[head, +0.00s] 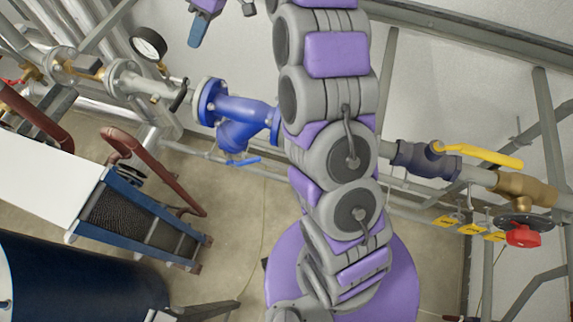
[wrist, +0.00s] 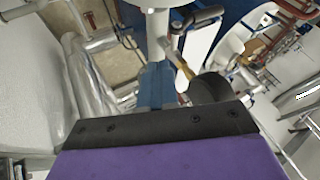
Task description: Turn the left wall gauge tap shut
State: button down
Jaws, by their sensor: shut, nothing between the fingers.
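A round wall gauge (head: 148,44) with a white face and dark rim stands on the pipework at the upper left of the head view. Its tap is too small there to make out. In the wrist view a small brass fitting (wrist: 181,64) shows just beyond my fingers, beside a dark rounded body (wrist: 208,90) that may be the gauge's back. My gripper (head: 196,38) is at the top edge of the head view, right of the gauge and apart from it. In the wrist view my gripper (wrist: 157,85) has its blue-grey fingers together, empty. Whether they touch the fitting I cannot tell.
A blue valve (head: 238,110) sits on the pipe below my gripper. A yellow-handled valve (head: 480,155) and a red knob (head: 523,237) are at right. A blue-framed plate exchanger (head: 140,218) and dark red pipes (head: 165,170) stand lower left. Bare floor lies between.

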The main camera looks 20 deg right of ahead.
jog(key=p+v, duration=0.5)
jog(key=v, duration=0.6)
jog(key=s+f+m+h+b, duration=0.2)
jog(key=s+f+m+b, duration=0.15)
jog(key=s, duration=0.75)
jog(key=s+f+m+h+b, duration=0.1)
jog(key=s+f+m+b, duration=0.3)
jog(key=s, duration=0.7)
jog(key=s+d+f+m+h+b, duration=0.2)
jog(key=s+d+f+b, duration=0.1)
jog(key=s+f+b, duration=0.7)
jog(key=s+d+f+m+h+b, duration=0.2)
jog(key=s+f+b, duration=0.8)
jog(key=f, duration=0.9)
jog(key=shift+s+d, duration=0.9)
jog(key=shift+s, duration=0.05)
